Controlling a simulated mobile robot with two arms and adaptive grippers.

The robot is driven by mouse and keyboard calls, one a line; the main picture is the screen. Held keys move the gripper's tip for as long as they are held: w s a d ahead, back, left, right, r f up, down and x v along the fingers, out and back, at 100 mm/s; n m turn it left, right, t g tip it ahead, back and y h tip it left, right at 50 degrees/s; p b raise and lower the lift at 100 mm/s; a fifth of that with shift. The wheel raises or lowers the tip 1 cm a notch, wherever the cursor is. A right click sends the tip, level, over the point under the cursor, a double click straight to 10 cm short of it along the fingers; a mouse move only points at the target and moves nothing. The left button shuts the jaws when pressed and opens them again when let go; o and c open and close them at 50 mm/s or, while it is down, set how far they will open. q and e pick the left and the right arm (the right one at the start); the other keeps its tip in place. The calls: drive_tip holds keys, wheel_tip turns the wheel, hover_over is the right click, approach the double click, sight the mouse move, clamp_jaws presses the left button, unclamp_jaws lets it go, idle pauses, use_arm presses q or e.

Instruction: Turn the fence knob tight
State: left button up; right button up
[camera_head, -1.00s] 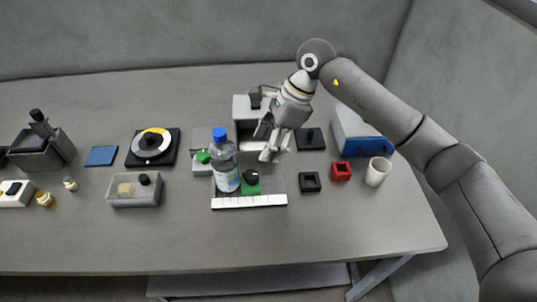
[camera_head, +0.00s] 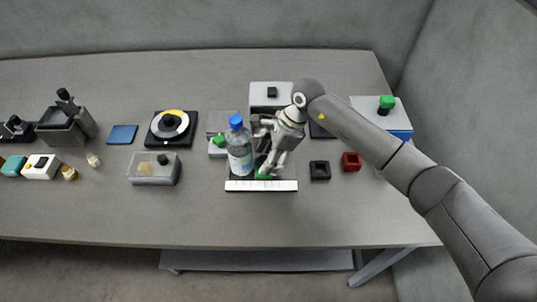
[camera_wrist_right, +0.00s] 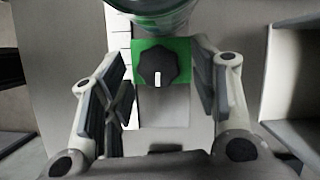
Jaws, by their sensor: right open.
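The fence knob (camera_wrist_right: 158,67) is a dark, lobed knob with a white mark, on a green block (camera_wrist_right: 183,50) in the right wrist view. My right gripper (camera_wrist_right: 160,85) is open, with one finger on each side of the knob; I cannot tell whether either finger touches it. In the head view my right gripper (camera_head: 270,168) hides the knob, and only part of the green block (camera_head: 264,173) shows below it. A white ruled strip (camera_head: 262,186) lies in front. My left gripper is not in view.
A water bottle with a blue cap (camera_head: 240,150) stands close to the left of my right gripper. A black square holder (camera_head: 320,171) and a red one (camera_head: 352,162) lie to the right. A clear box (camera_head: 153,170) sits to the left. The table front is clear.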

drive_tip(key=c, duration=1)
drive_tip(key=shift+m, duration=0.4)
drive_tip(key=shift+s+m+t+b, duration=0.1)
drive_tip(key=shift+m+t+b, duration=0.25)
drive_tip(key=shift+m, duration=0.15)
drive_tip(key=shift+s+m+t+h+b, duration=0.15)
drive_tip(key=shift+m+t+b, duration=0.25)
drive_tip(key=shift+m, duration=0.65)
drive_tip(key=shift+s+m+t+h+b, duration=0.15)
drive_tip(key=shift+m+t+b, duration=0.15)
drive_tip(key=shift+m, duration=0.75)
drive_tip(key=shift+w, duration=0.1)
